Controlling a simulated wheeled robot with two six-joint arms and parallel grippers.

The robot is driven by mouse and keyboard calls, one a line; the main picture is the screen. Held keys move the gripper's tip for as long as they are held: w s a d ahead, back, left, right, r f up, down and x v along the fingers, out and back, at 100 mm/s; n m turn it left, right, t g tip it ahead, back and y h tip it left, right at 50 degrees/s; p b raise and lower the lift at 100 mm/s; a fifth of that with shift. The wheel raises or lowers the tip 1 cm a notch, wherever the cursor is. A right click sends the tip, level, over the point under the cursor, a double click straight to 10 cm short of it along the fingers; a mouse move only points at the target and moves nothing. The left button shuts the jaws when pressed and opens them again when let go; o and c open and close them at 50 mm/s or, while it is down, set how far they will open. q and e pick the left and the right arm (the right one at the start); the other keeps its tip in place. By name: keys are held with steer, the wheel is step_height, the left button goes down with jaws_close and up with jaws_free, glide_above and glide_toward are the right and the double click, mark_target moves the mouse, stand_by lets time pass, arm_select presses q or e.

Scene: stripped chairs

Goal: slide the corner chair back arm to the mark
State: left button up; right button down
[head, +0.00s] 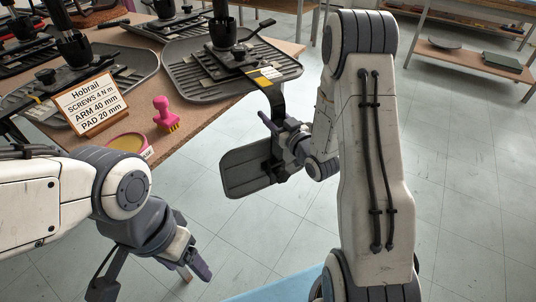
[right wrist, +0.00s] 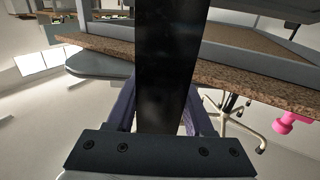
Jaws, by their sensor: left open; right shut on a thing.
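The corner chair's grey seat pan (head: 275,82) lies upturned on the table's near right corner. Its black back arm (head: 274,100) bends down past the table edge to a dark grey back pad (head: 245,172) hanging over the floor. A yellow and black strip (head: 263,77) lies where the arm meets the seat; its fine marks are too small to read. My right gripper (head: 278,138) is shut on the back arm, just above the pad. In the right wrist view the arm (right wrist: 168,65) stands between the fingers. My left gripper (head: 193,268) is open and empty over the floor.
A sign (head: 91,104) reads "Hobrail, SCREWS 4 N m, ARM 40 mm, PAD 20 mm". Other upturned seats stand behind. A shelf (head: 470,62) is at the back right.

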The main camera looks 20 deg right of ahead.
mark_target(279, 122)
steer(key=shift+s+d, duration=0.15)
steer(key=shift+s, duration=0.15)
jaws_free()
steer(key=shift+s+d+b, duration=0.15)
steer(key=shift+s+b, duration=0.15)
steer(key=shift+s, duration=0.7)
steer(key=shift+s+d+b, duration=0.15)
steer(key=shift+s+b, duration=0.15)
steer(key=shift+s, duration=0.65)
steer(key=shift+s+r+p, duration=0.15)
steer(key=shift+s+p, duration=0.1)
steer(key=shift+p, duration=0.25)
steer(key=shift+s+d+p, duration=0.15)
steer(key=shift+s+p, duration=0.6)
steer(key=shift+p, duration=0.1)
steer(key=shift+s+f, duration=0.1)
steer(key=shift+f, duration=0.1)
